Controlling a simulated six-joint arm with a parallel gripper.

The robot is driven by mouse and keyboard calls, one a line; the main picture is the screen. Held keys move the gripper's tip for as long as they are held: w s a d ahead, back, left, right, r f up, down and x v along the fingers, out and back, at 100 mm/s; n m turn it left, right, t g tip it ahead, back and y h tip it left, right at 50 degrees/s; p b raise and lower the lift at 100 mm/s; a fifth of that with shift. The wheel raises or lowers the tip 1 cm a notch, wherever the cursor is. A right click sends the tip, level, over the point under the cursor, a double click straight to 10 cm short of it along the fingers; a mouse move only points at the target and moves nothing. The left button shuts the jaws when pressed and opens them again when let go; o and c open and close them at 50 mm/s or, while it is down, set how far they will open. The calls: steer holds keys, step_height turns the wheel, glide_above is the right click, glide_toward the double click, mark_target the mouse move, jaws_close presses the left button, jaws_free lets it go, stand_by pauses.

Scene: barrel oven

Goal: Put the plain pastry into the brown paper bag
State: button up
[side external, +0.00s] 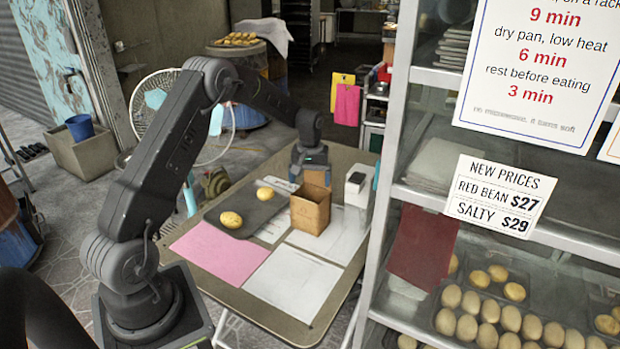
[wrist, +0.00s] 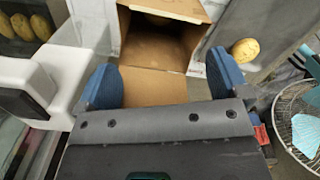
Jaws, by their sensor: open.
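The brown paper bag (side external: 308,212) stands upright and open-topped on the table in the side view. In the wrist view the bag (wrist: 192,12) opens toward the camera; a rounded tan patch shows deep inside, and I cannot tell what it is. Two golden pastries, a nearer one (side external: 231,219) and a farther one (side external: 265,194), lie apart on a dark tray (side external: 238,208) left of the bag. One pastry (wrist: 244,50) shows in the wrist view. I cannot tell which is plain. My gripper (side external: 311,166) is open and empty at the bag's far side, its fingers (wrist: 163,85) apart either side of a brown panel.
A white box-like object (side external: 356,183) stands right of the bag. Pink (side external: 228,252) and white (side external: 292,280) sheets cover the table's front. A glass display shelf (side external: 400,170) closes off the right. A fan (side external: 205,120) stands beyond the table's left edge.

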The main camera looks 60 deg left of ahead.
step_height(320, 180, up, 12)
stand_by(0.5)
steer(key=s+d+r+m+t, duration=0.1)
steer(key=s+d+r+m, duration=0.1)
steer(key=s+d+r, duration=0.5)
steer(key=s+d+r+m+t, duration=0.2)
steer(key=s+d+r+m, duration=0.15)
steer(key=d, duration=0.55)
steer(key=s+d+m+t, duration=0.1)
steer(key=s+d, duration=0.3)
steer(key=s, duration=0.4)
steer(key=s+d+f+m+t, duration=0.1)
steer(key=s+d+m, duration=0.2)
steer(key=s, duration=0.6)
steer(key=shift+s+d+f+t, duration=0.15)
steer(key=shift+d+f+t, duration=0.15)
steer(key=shift+d, duration=0.75)
